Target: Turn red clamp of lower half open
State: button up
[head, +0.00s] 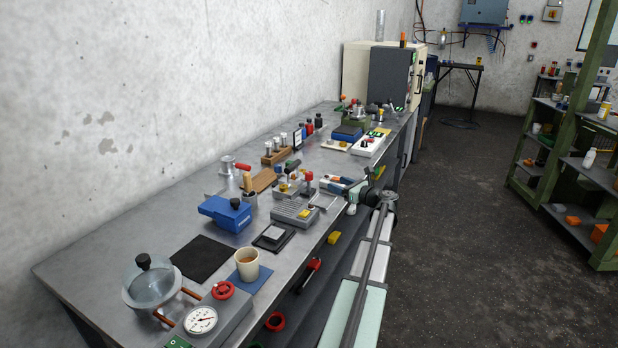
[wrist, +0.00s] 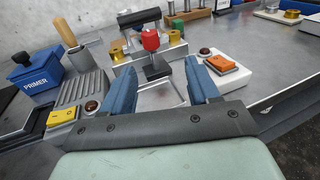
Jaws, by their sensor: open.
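The red clamp handle (wrist: 151,40) stands upright on a black stem and foot in the wrist view, in front of a grey fixture with brass-coloured cylinders (wrist: 117,50). In the head view the red handle (head: 309,177) is mid-bench, left of my gripper (head: 352,188). My gripper (wrist: 162,66) is open, with its two blue fingers apart. In the wrist view the red handle shows beyond the fingertips, between their lines. Nothing is held. I cannot tell which part of the fixture is the lower half.
In the wrist view, a white box with an orange rocker (wrist: 222,62) stands right of the fingers. A grey ribbed box (wrist: 82,88) and a yellow rocker (wrist: 62,115) are at left, near a blue PRIMER box (wrist: 36,77).

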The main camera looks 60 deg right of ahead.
aim_at(312, 177)
jog(key=shift+w+a+f+t+y, duration=0.3)
jog(key=shift+w+f+t+y, duration=0.15)
jog(key=shift+w+f, duration=0.25)
jog(key=x, duration=1.3)
jog(key=shift+w+r, duration=0.1)
jog(key=shift+w, duration=0.15)
jog(key=shift+c, duration=0.2)
jog(key=shift+d, duration=0.1)
jog(key=c, duration=0.9)
